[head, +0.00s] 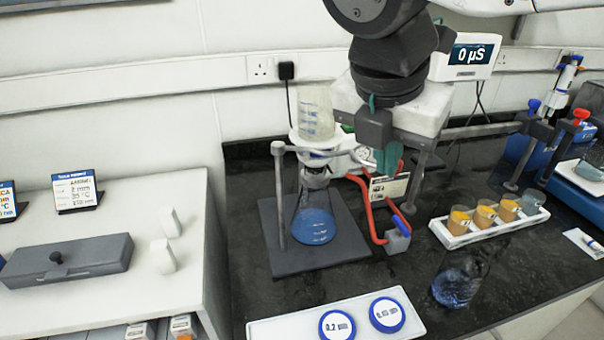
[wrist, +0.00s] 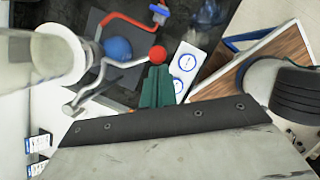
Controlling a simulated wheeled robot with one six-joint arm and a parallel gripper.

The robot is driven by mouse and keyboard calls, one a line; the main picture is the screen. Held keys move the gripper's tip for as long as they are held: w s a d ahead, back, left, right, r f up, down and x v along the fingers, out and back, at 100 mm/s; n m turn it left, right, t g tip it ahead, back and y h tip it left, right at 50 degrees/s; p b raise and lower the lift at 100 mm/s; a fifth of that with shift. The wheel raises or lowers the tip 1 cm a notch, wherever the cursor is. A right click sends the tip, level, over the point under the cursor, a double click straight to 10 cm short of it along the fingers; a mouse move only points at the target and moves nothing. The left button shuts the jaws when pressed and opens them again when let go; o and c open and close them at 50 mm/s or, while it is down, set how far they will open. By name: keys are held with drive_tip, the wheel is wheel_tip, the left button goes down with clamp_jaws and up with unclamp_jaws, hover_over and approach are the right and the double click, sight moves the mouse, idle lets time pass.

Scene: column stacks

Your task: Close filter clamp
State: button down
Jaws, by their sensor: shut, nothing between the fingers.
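The filter assembly stands on a dark base plate (head: 330,243). A clear graduated funnel (head: 316,112) sits over a flask of blue liquid (head: 314,226). A metal clamp (head: 318,152) is around the joint below the funnel. In the wrist view, a bent metal rod (wrist: 125,64) ends in a red ball (wrist: 157,53). My gripper (head: 388,158) is shut and empty, just right of the clamp. In the wrist view, its green fingertips (wrist: 158,70) are right by the red ball; I cannot tell whether they touch it.
A red hose (head: 368,205) runs beside the flask to a small valve (head: 397,240). A rack of amber cups (head: 488,222) and a glass beaker (head: 455,285) stand to the right. A white tray with round filter packs (head: 280,328) lies in front. A meter (head: 468,55) hangs behind.

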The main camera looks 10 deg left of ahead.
drive_tip(key=w+n+y, duration=0.1)
drive_tip(key=w+n, duration=0.1)
drive_tip(key=w, duration=0.6)
drive_tip(key=shift+d+n, duration=0.35)
drive_tip(key=shift+n, duration=0.05)
drive_tip(key=shift+w+r, duration=0.1)
drive_tip(key=shift+w, duration=0.1)
drive_tip(key=s+r, duration=0.7)
drive_tip(key=r, duration=0.2)
drive_tip(key=shift+s+r, duration=0.3)
drive_tip(key=shift+s, duration=0.05)
